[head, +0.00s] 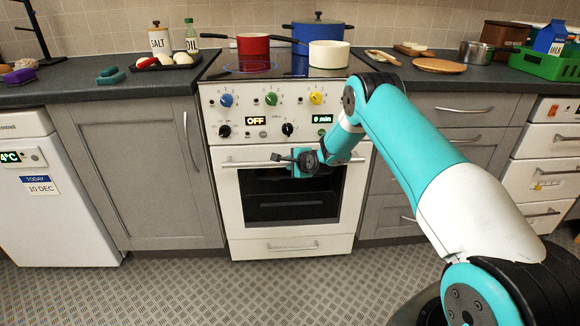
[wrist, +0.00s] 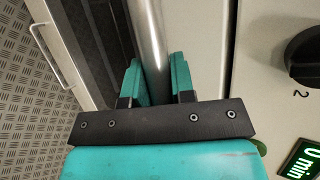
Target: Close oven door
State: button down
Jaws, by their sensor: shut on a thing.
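The white oven door (head: 232,205) with its dark window is in the middle of the head view. It stands upright, flush or nearly flush with the oven front; a small gap at its top cannot be ruled out. Its metal handle (head: 245,164) runs across its upper part. My gripper (head: 291,160) is at the middle of the handle and hides part of it. In the wrist view the handle bar (wrist: 149,40) passes between the two teal fingers of my gripper (wrist: 156,80), which is shut on it.
Knobs and displays on the control panel (head: 268,112) sit just above the handle. A red pot (head: 253,47), a blue pot (head: 318,30) and a white pot (head: 328,55) stand on the hob. A drawer (head: 292,246) is below the door. The floor (head: 250,290) in front is clear.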

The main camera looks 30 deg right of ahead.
jog(key=shift+w+d+r, duration=0.2)
jog(key=shift+d+r, duration=0.1)
jog(key=shift+d, duration=0.05)
jog(key=c, duration=1.2)
grip_release()
jog(key=shift+o, duration=1.2)
jog(key=shift+a+f, duration=0.1)
jog(key=shift+a, duration=0.1)
jog(key=shift+f, duration=0.1)
jog(key=p+v, duration=0.1)
jog(key=v, duration=1.6)
jog(key=shift+s+p, duration=0.2)
jog(key=shift+p, duration=0.15)
jog(key=shift+a, duration=0.15)
